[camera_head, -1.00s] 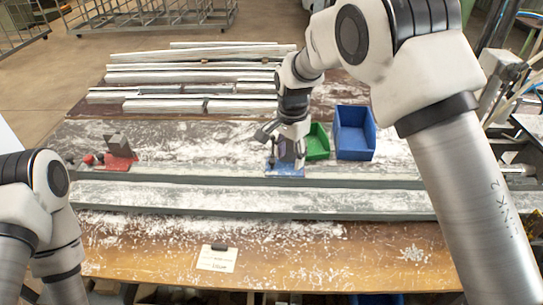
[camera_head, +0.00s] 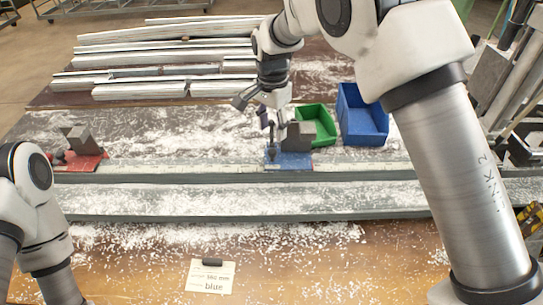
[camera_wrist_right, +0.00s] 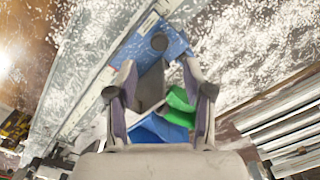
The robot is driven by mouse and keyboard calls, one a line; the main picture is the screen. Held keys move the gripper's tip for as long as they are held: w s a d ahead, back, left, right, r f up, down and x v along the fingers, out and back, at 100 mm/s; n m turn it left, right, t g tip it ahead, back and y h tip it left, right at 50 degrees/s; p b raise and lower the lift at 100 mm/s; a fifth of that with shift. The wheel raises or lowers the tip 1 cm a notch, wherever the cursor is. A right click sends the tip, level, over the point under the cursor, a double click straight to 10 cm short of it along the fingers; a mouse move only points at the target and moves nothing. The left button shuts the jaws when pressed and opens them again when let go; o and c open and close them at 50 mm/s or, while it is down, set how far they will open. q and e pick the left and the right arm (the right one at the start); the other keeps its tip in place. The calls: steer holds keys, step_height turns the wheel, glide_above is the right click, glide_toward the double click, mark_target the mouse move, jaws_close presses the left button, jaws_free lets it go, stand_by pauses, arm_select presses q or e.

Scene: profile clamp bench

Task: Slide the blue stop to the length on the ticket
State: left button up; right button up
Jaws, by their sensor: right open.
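The blue stop (camera_head: 290,162) sits on the long rail (camera_head: 200,171), with a grey block (camera_head: 300,135) and a dark knob (camera_head: 271,151) on it. The blue stop also shows in the right wrist view (camera_wrist_right: 172,40). My right gripper (camera_head: 257,110) is open and empty, above and behind the stop, fingers apart; it shows in the right wrist view (camera_wrist_right: 163,88) too. The ticket (camera_head: 211,277) lies at the front of the bench; it reads "blue" and a length in mm that looks like 560, hard to read surely. My left gripper is out of view.
A red clamp (camera_head: 82,162) with a grey block stands at the rail's left. A green bin (camera_head: 326,137) and a blue bin (camera_head: 365,139) stand behind the stop to the right. Several metal profiles (camera_head: 140,90) lie at the back. White chips litter the bench.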

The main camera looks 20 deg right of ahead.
mark_target(272, 150)
step_height(272, 150, down, 7)
steer(key=shift+f+p, duration=0.1)
steer(key=shift+p, duration=0.9)
steer(key=shift+w+f, duration=0.1)
steer(key=shift+f, duration=0.1)
steer(key=shift+r, duration=0.1)
jaws_close()
